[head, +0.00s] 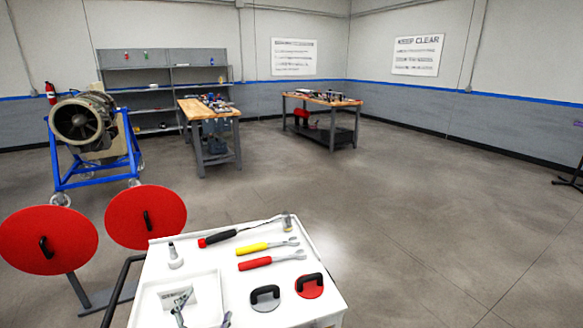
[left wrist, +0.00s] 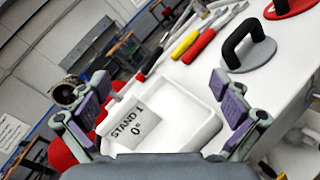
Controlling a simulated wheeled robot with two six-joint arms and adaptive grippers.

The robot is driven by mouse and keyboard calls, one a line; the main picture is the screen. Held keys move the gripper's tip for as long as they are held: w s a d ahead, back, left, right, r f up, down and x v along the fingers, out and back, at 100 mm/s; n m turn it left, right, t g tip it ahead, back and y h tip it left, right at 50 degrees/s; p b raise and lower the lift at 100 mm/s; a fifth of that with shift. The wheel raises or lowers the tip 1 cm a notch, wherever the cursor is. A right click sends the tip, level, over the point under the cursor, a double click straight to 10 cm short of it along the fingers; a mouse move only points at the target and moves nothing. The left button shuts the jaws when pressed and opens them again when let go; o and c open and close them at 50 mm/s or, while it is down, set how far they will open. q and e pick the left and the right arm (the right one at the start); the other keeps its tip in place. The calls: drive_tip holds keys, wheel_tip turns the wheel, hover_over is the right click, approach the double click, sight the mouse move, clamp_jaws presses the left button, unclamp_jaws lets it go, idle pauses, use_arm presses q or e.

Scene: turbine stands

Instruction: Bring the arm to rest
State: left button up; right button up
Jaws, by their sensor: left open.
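My left gripper (head: 207,304) comes in at the bottom of the head view, over the white tray on the cart. In the left wrist view its two fingers (left wrist: 163,90) are spread wide with nothing between them. Between and beyond them lies the white tray (left wrist: 190,97) with a card (left wrist: 135,126) reading "STAND 1 0°". In the head view the tray (head: 208,284) and card (head: 177,298) are partly hidden by the gripper. I cannot tell whether the fingers touch the tray. My right gripper is not in view.
The white cart (head: 325,293) also holds a yellow-handled wrench (head: 262,247), a red-handled wrench (head: 268,260), a black-and-red tool (head: 225,236), a grey cover (head: 265,299) and a red cover (head: 310,287). Red discs (head: 147,217) stand left.

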use_arm(q)
drive_tip(key=s+d+f+m+g+h, duration=0.45)
drive_tip(key=s+d+m+g, duration=0.4)
drive_tip(key=m, duration=1.05)
drive_tip(key=s+a+f+m+g+y, duration=0.2)
drive_tip(key=s+a+m+g+y, duration=0.1)
drive_tip(key=s+a+m, duration=0.3)
drive_tip(key=s+a+f+m+g+y, duration=0.2)
drive_tip(key=s+a+m+g+y, duration=0.15)
drive_tip(key=s, duration=0.45)
wheel_tip(320, 180, down, 25)
drive_tip(key=s+a, duration=0.1)
drive_tip(key=a, duration=0.1)
drive_tip(key=s+a+f+g, duration=0.1)
drive_tip(key=s+f+g, duration=0.1)
drive_tip(key=s+f, duration=1.6)
drive_tip(key=shift+s+f+n, duration=0.15)
drive_tip(key=shift+s+n, duration=0.2)
drive_tip(key=shift+s, duration=0.45)
